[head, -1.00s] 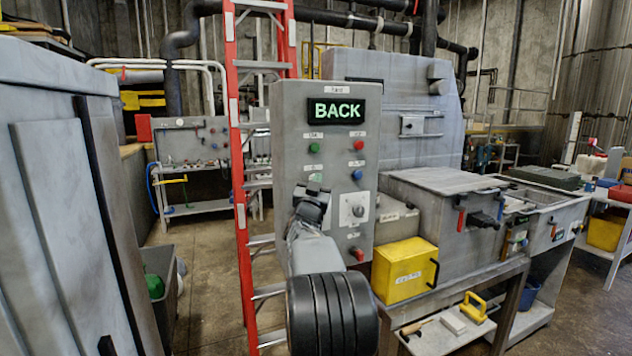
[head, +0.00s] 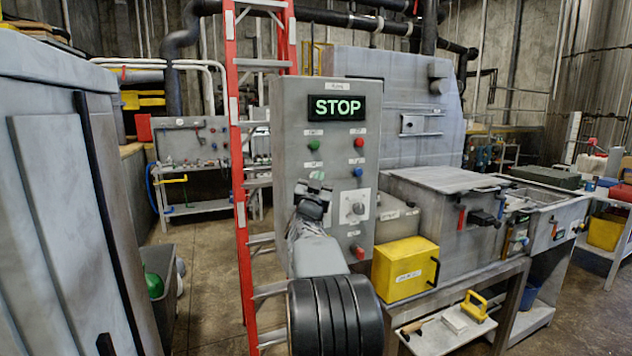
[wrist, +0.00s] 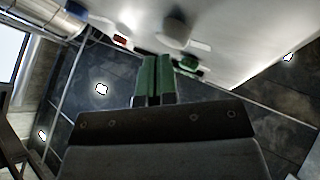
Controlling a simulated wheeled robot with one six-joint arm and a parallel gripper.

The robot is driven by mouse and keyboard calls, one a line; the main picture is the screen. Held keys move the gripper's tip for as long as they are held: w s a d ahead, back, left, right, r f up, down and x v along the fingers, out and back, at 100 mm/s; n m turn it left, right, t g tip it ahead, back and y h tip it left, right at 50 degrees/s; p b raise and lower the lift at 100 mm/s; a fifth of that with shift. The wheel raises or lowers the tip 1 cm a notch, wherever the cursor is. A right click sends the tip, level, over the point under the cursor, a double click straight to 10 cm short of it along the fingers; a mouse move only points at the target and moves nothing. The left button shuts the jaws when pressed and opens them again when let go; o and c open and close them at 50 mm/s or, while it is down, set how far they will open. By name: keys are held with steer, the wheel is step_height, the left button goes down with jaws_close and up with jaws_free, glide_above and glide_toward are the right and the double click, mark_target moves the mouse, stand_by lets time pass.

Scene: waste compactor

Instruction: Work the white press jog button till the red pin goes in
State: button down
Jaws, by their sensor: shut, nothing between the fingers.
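The grey control panel (head: 340,125) stands upright in the middle of the head view. Its lit display (head: 337,107) reads STOP in green. My gripper (head: 321,187) is in front of the panel's left half, below the green button (head: 314,146). In the wrist view its green fingers (wrist: 157,75) are shut and empty, close to the pale panel face. A small whitish round thing (head: 317,175) shows just above my gripper, perhaps the white jog button. I cannot tell whether my gripper touches it. I cannot make out the red pin.
A red ladder (head: 239,170) stands left of the panel. A yellow box (head: 404,270) sits at its lower right.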

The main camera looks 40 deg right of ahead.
steer(key=shift+s+a, duration=0.15)
steer(key=shift+s, duration=0.25)
steer(key=shift+b, duration=0.3)
steer(key=shift+s+a+b, duration=0.3)
steer(key=shift+s+b, duration=0.35)
steer(key=shift+s, duration=0.15)
steer(key=shift+s+a+b, duration=0.35)
steer(key=shift+s+b, duration=0.35)
steer(key=shift+s, duration=0.05)
steer(key=shift+s+a+b, duration=0.3)
steer(key=shift+s+b, duration=0.35)
steer(key=shift+s, duration=0.15)
